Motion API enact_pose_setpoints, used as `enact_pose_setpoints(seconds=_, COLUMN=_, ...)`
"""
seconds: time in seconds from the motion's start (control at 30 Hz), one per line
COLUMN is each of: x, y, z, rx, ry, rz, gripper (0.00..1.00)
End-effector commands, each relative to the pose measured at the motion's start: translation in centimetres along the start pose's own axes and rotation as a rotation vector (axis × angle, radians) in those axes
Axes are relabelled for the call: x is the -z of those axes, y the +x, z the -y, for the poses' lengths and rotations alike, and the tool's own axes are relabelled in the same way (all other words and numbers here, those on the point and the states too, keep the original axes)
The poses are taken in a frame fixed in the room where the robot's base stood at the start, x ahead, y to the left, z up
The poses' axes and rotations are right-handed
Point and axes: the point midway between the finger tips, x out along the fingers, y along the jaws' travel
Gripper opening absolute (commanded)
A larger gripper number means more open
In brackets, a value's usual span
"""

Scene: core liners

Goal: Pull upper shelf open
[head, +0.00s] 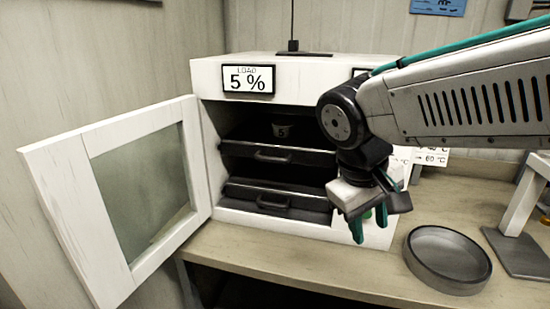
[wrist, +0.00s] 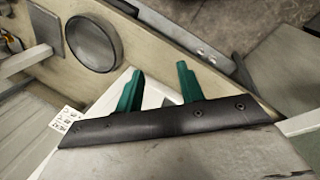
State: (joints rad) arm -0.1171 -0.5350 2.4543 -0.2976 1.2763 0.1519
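A white cabinet (head: 300,67) stands on the bench with its windowed door (head: 120,200) swung wide open to the left. Inside are two dark shelves with front handles. The upper shelf (head: 245,151) sits inside the cabinet and bears a small cup marked 5 (head: 281,131). The lower shelf (head: 245,190) is below it. My gripper (head: 370,222) is in front of the cabinet's right side, pointing down, right of both handles and touching neither. In the wrist view its two green fingers (wrist: 158,88) are apart with nothing between them.
A round grey dish (head: 447,258) lies on the bench right of the cabinet; it also shows in the wrist view (wrist: 93,42). A white stand (head: 520,205) is at the far right. The bench's front edge is clear.

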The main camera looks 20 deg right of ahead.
Motion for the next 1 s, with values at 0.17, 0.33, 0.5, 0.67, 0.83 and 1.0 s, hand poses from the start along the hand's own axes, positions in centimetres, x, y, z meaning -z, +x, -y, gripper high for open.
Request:
enact_pose_setpoints(seconds=0.17, x=7.5, y=-0.4, z=-1.3, rx=-0.325, ry=-0.106, rz=0.049, gripper=0.38)
enact_pose_setpoints(seconds=0.33, x=16.0, y=-1.2, z=0.1, rx=-0.639, ry=-0.205, rz=-0.015, gripper=0.38)
enact_pose_setpoints(seconds=0.5, x=23.9, y=-2.0, z=4.6, rx=-0.898, ry=-0.301, rz=-0.155, gripper=0.38)
enact_pose_setpoints(seconds=0.67, x=28.5, y=-2.3, z=8.9, rx=-1.041, ry=-0.364, rz=-0.284, gripper=0.38)
enact_pose_setpoints(seconds=0.83, x=30.5, y=-2.4, z=10.9, rx=-1.100, ry=-0.389, rz=-0.352, gripper=0.38)
enact_pose_setpoints(seconds=1.0, x=31.6, y=-1.6, z=9.5, rx=-1.105, ry=-0.390, rz=-0.356, gripper=0.38)
